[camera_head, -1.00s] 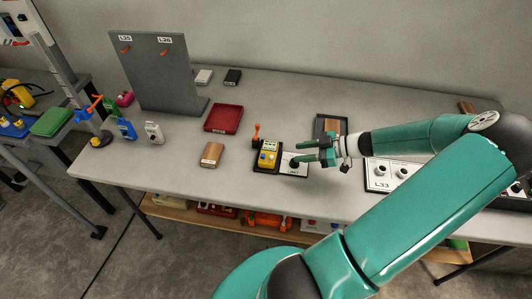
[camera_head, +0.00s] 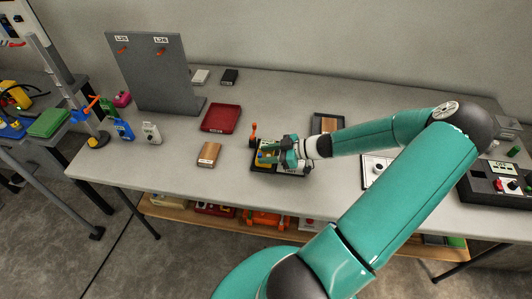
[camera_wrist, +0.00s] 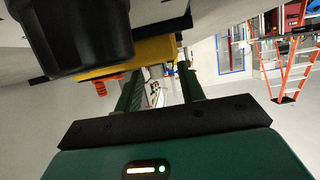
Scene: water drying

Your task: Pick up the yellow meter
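The yellow meter (camera_head: 265,157) stands in its dark holder (camera_head: 262,169) on the grey table, beside an orange upright clip. My gripper (camera_head: 283,153) reaches it from the right in the head view and hides part of it. In the wrist view the meter's yellow body (camera_wrist: 140,54) lies across the upper left at the fingertips. The two green fingers of my gripper (camera_wrist: 160,72) are spread, with a clear gap between them. I cannot tell whether a finger touches the meter.
A brown block (camera_head: 209,154) and a red tray (camera_head: 221,118) lie to the left. A dark tray (camera_head: 328,124) is behind my wrist. A grey upright board (camera_head: 150,75) stands at the back left.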

